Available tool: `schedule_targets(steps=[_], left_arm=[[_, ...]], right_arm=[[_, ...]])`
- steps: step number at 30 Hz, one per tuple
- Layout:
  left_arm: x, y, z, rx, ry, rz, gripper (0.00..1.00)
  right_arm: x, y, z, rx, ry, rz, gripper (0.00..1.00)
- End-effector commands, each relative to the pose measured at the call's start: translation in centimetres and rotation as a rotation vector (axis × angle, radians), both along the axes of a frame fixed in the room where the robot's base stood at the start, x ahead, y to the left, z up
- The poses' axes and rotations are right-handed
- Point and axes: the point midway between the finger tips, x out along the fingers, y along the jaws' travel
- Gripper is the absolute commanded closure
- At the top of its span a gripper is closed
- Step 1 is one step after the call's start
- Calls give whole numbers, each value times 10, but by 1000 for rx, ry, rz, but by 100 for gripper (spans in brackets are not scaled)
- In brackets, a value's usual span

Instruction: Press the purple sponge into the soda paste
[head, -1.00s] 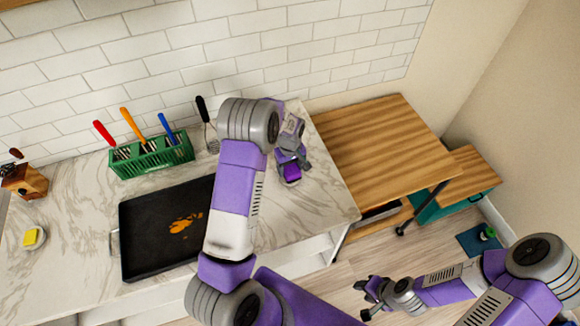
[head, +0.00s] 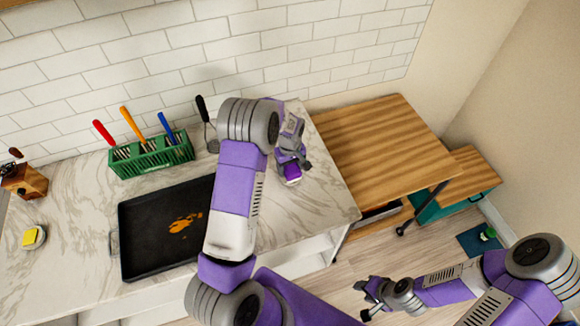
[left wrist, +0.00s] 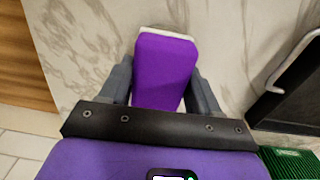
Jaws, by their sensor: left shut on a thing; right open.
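The purple sponge (head: 291,172) is at the right part of the marble counter; it fills the middle of the left wrist view (left wrist: 165,70). My left gripper (head: 292,161) is shut on it, with a grey finger on each side in the left wrist view. A white edge shows at the sponge's far end there; I cannot tell if it is paste, a dish or part of the sponge. I cannot make out the soda paste elsewhere. My right gripper (head: 368,295) is open and empty, low over the floor at the right.
A black tray (head: 150,235) with orange-brown residue lies left of my left arm. A green rack (head: 152,158) with coloured-handled utensils stands behind it. A yellow block (head: 30,237) rests on a white dish at the far left. A wooden table (head: 385,145) stands right of the counter.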

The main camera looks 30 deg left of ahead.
Motion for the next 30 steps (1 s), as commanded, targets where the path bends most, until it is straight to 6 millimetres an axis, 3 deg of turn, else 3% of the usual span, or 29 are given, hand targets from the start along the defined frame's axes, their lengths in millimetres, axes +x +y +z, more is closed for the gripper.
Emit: schedule_targets(steps=[13,30], left_arm=[[-2,-1,1,-1,6,-1,62],[-1,-1,47,-1,2,-1,62]], right_arm=[[0,0,2,0,0,0,57],[0,0,30,0,0,0,57]])
